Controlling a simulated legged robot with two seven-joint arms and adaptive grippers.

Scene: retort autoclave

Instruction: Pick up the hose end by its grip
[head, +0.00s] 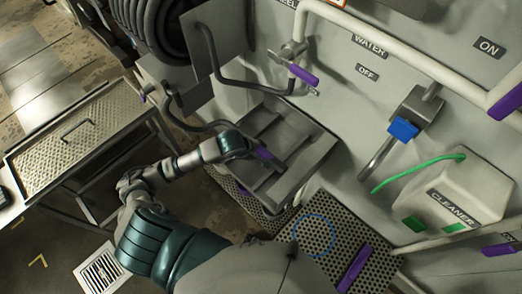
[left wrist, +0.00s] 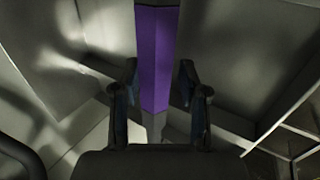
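A purple grip (head: 265,154), which looks like that of the hose end, sits in the grey metal tray (head: 318,152) below the wall panel. My left gripper (head: 252,148) is right at this grip in the head view and hides part of it. In the left wrist view the purple grip (left wrist: 156,60) runs upright in the picture, between the two dark fingers of my left gripper (left wrist: 158,78). The fingers are apart, with a gap on each side of the grip. I cannot tell how deep the grip lies between them. My right gripper is not in view.
A black hose (head: 240,84) hangs from the reel (head: 160,25) to a purple-handled valve (head: 303,74). A perforated step (head: 335,238) with a blue ring is at the lower right. A metal table (head: 80,135) stands at the left. A cleaner container (head: 450,195) is at the right.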

